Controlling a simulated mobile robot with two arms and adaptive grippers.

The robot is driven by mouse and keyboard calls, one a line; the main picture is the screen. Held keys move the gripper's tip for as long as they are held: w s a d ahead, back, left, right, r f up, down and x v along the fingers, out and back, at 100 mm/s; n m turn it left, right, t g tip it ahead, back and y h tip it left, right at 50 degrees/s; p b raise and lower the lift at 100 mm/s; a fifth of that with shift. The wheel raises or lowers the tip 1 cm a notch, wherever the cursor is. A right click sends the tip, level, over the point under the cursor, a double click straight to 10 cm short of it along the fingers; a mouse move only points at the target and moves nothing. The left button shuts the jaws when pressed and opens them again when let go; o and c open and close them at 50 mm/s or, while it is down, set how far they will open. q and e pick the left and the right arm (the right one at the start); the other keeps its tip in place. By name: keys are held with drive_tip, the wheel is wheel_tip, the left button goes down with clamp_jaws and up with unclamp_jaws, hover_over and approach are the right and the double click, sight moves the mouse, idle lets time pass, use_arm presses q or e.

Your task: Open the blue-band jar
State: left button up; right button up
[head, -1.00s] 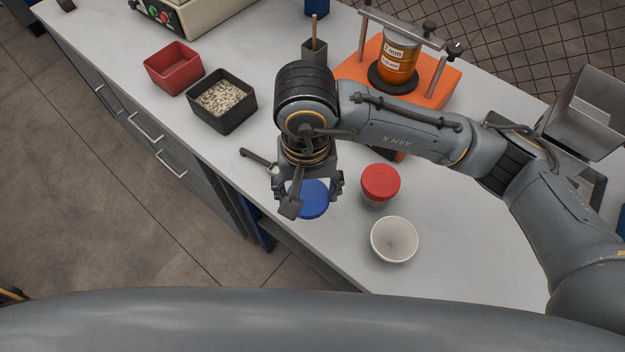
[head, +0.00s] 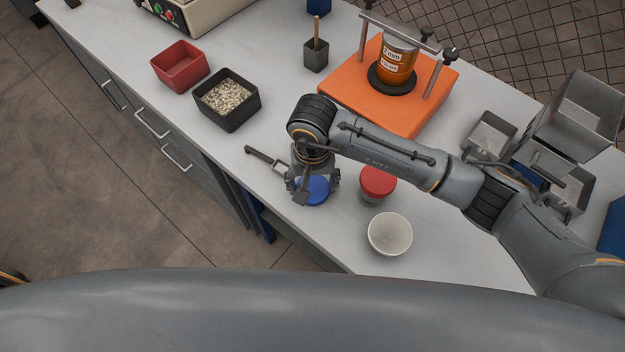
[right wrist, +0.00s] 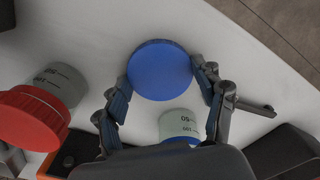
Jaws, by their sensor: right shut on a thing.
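My right gripper (head: 313,190) is shut on the round blue lid (head: 316,192). In the right wrist view the lid (right wrist: 160,70) sits between the two fingers (right wrist: 163,90). Below it in that view stands a clear graduated jar (right wrist: 181,124) with blue at its lower edge, apart from the lid. Its mouth is hidden by the gripper body. In the head view my gripper and arm hide this jar. The lid is low over the bench; I cannot tell whether it touches. My left gripper is not in view.
A red-lidded jar (head: 378,184) and a white bowl (head: 390,235) stand to the right. A dark tool (head: 264,158) lies left of the gripper. Behind are a black tray of pale grains (head: 226,124), a red tray (head: 180,90) and an orange platform (head: 345,98). The bench front edge is close.

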sight(312, 187)
drive_tip(key=shift+f, duration=0.1)
drive_tip(key=shift+f+b, duration=0.1)
drive_tip(key=shift+b, duration=0.2)
drive_tip(key=o, duration=1.3)
drive_tip(key=shift+r+p, duration=0.25)
drive_tip(key=shift+p, duration=0.05)
drive_tip(key=shift+r, duration=0.25)
wheel_tip(312, 187, up, 12)
drive_tip(key=b, duration=0.3)
drive_tip(key=shift+f+b, duration=0.25)
drive_tip(key=shift+b, duration=0.1)
